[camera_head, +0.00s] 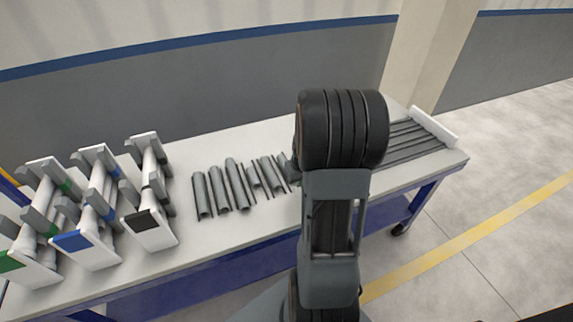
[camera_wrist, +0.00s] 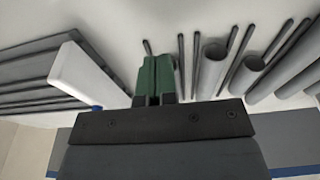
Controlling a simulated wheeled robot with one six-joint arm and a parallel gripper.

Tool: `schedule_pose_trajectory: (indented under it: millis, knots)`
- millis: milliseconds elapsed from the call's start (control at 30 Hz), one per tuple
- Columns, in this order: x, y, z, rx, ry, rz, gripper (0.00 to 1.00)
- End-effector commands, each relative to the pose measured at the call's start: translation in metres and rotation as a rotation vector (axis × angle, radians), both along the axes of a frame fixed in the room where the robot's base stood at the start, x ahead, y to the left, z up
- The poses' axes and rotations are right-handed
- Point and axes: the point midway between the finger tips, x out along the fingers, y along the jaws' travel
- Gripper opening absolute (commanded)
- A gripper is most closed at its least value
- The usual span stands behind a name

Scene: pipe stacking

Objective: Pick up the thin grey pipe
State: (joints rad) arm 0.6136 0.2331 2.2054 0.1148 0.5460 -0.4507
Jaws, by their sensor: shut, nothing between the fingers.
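Several thin grey pipes lie among thicker grey pipes on the white table in the head view, one thin pipe (camera_head: 244,183) near the middle of the row. In the wrist view thin pipes (camera_wrist: 194,66) lie beside short thick pipes (camera_wrist: 211,68). Which thin pipe is the task's one I cannot tell. In the head view my arm hides most of the gripper and part of the row.
Three white holders with grey pipes stand on the left, marked green (camera_head: 14,262), blue (camera_head: 72,241) and black (camera_head: 143,219). The table front (camera_head: 215,228) is clear.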

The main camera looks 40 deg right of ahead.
Motion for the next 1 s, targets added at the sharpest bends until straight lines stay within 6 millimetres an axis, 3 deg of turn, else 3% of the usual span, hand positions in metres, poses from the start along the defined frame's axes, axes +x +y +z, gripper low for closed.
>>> schedule_pose_trajectory:
  millis: [400,600,1000]
  knots:
    - [0.075,-0.018,0.000,0.000,0.000,0.005,0.00]
    - [0.101,-0.024,0.001,0.000,0.000,0.004,0.00]
    - [0.103,-0.025,-0.017,0.001,0.003,0.003,0.00]
